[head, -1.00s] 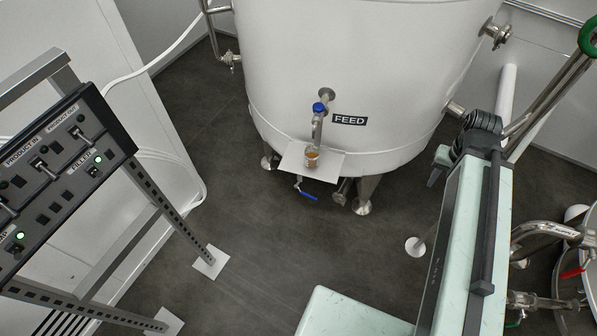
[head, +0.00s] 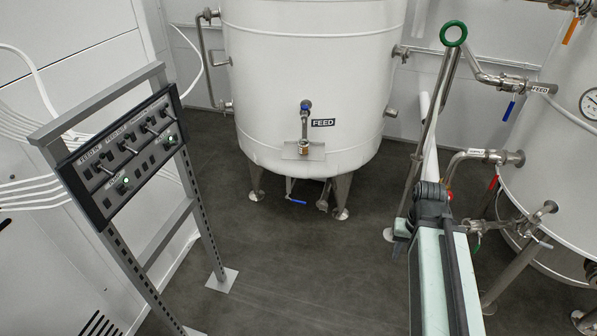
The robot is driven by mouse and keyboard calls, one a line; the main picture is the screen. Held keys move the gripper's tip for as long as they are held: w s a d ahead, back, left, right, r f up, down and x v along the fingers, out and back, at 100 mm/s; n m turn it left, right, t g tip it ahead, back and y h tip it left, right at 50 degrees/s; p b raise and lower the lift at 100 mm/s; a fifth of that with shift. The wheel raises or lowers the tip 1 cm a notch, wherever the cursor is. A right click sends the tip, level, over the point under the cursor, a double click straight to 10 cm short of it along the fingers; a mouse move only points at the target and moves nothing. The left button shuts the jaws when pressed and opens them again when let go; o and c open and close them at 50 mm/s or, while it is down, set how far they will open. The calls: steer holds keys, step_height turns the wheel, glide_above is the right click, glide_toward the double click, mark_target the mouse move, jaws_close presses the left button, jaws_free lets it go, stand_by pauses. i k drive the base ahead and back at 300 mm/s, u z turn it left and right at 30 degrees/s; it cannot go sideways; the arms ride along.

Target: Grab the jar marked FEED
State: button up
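A small jar with amber-brown contents (head: 303,148) stands upright on a small square shelf (head: 289,152) on the front of the white tank (head: 270,75). It is directly below a tap with a blue knob (head: 306,107). A black label reading FEED (head: 323,122) is on the tank to the right of the tap. The jar is too small here to read any marking on it. My arm reaches in from the bottom right, and its dark far end, with my gripper (head: 402,230), is right of and well apart from the jar. Its fingers cannot be made out clearly.
A control panel (head: 125,152) on a metal frame stands at the left. A second tank (head: 565,180) with pipes, valves and a gauge is at the right. A steel post with a green ring (head: 453,34) rises behind my arm. Dark floor (head: 285,255) lies open before the white tank.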

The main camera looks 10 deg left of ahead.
mark_target(304, 147)
steer(key=k, duration=0.4)
steer(key=u, duration=1.7)
steer(key=i, duration=2.05)
